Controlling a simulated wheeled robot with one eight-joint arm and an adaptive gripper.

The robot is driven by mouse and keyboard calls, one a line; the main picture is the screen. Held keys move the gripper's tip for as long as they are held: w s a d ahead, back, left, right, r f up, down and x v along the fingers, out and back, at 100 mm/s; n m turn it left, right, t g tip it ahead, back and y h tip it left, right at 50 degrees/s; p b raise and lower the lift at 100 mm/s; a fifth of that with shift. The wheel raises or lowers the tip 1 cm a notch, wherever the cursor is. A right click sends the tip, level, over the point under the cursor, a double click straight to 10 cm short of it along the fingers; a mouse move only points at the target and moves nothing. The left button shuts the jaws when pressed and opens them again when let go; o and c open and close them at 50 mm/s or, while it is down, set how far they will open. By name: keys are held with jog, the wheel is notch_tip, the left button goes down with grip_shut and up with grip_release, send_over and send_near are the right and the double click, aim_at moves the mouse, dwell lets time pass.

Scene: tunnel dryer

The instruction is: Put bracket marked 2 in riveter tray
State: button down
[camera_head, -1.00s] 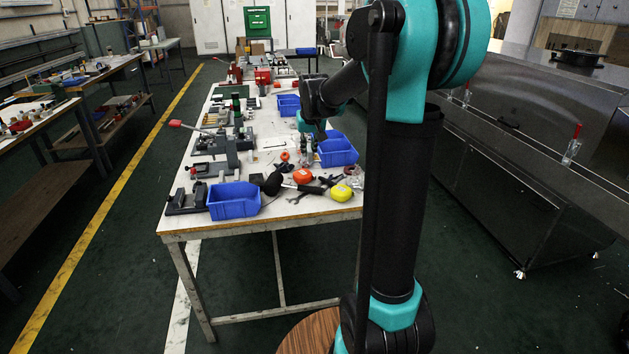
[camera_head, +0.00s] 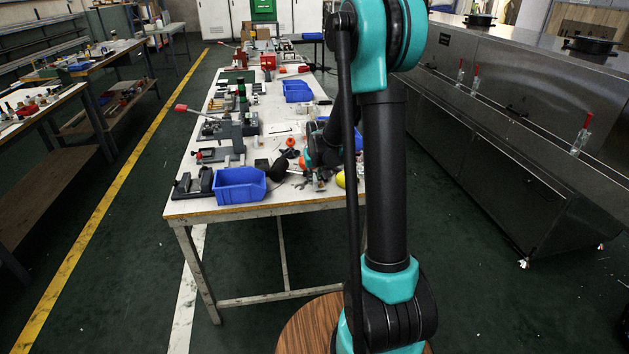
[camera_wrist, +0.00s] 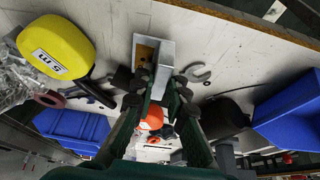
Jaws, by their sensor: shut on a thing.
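My gripper (camera_wrist: 160,92) is shut on a grey metal bracket (camera_wrist: 166,60) with a tan-orange face. The bracket sticks out past the fingertips, over or against the white tabletop; I cannot tell whether it touches. No number is legible on it. In the head view my gripper (camera_head: 318,183) is low near the table's front edge. Blue trays are a front-left one (camera_head: 240,187), seen at right in the wrist view (camera_wrist: 292,108), one partly behind my arm, seen at left in the wrist view (camera_wrist: 75,124), and one farther back (camera_head: 297,91). No tray is legibly labelled as the riveter's.
A yellow tape measure (camera_wrist: 56,46), a wrench (camera_wrist: 196,73) and a black-headed tool (camera_wrist: 222,118) lie close around my gripper. An orange item (camera_wrist: 152,117) lies beyond. Clamps and machines line the table's left side (camera_head: 222,135). A steel dryer (camera_head: 500,130) stands right.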

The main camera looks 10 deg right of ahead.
jog(key=shift+f, duration=0.4)
jog(key=c, duration=1.5)
grip_release()
jog(key=shift+f, duration=0.1)
jog(key=shift+c, duration=0.2)
